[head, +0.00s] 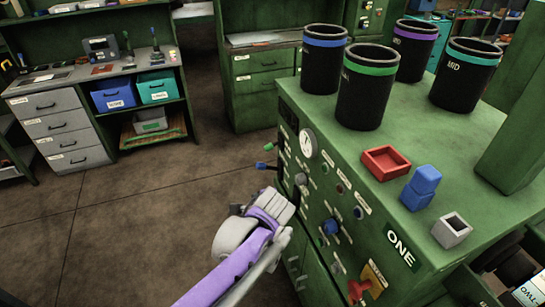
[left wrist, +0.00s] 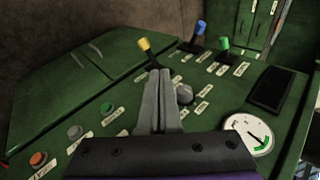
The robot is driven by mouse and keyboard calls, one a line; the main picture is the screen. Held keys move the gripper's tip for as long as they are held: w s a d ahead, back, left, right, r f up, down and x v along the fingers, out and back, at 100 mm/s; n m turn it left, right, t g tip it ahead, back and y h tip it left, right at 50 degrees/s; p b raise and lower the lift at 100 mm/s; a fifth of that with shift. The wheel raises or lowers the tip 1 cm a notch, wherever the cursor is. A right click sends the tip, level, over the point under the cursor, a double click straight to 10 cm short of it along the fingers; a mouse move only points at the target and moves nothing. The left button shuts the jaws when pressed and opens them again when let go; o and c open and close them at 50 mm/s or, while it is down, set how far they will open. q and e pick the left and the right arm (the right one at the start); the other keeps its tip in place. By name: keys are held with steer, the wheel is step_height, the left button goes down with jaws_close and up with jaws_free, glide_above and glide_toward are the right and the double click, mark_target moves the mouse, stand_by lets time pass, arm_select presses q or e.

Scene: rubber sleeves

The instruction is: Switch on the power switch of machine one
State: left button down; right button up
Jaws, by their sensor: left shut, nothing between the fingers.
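Machine one is the green cabinet (head: 400,220) with the ONE label in the head view. My left gripper (head: 288,203) is shut and empty, close to its control panel. In the left wrist view the shut fingers (left wrist: 159,75) point at a yellow-tipped lever (left wrist: 146,46); whether they touch it I cannot tell. A blue-tipped lever (left wrist: 200,29) and a green-tipped lever (left wrist: 223,43) stand farther right. A red rotary handle on a yellow plate (head: 374,277) sits low on the panel in the head view. The labels are too small to read, so I cannot tell which control is the power switch.
A round gauge (left wrist: 249,134) and several buttons, one red (left wrist: 38,158), are near the fingers. Several black bins, one green-banded (head: 366,92), a red tray (head: 385,162) and blue blocks (head: 422,186) stand on top. The floor (head: 120,220) at left is clear.

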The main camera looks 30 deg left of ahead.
arm_select(q)
steer(key=w+a+m+t+y, duration=0.15)
steer(key=w+a+m, duration=0.35)
steer(key=w, duration=0.5)
steer(key=m+t+y+b, duration=0.1)
steer(key=m+y, duration=0.1)
steer(key=m, duration=0.7)
glide_toward(273, 145)
steer(key=shift+s+d+f, duration=0.2)
steer(key=shift+s+f, duration=0.3)
steer(key=shift+f, duration=0.25)
steer(key=shift+s+d+f, duration=0.25)
steer(key=shift+s+f, duration=0.2)
steer(key=shift+f, duration=0.3)
steer(key=shift+a, duration=0.1)
steer(key=x, duration=1)
steer(key=shift+p, duration=0.35)
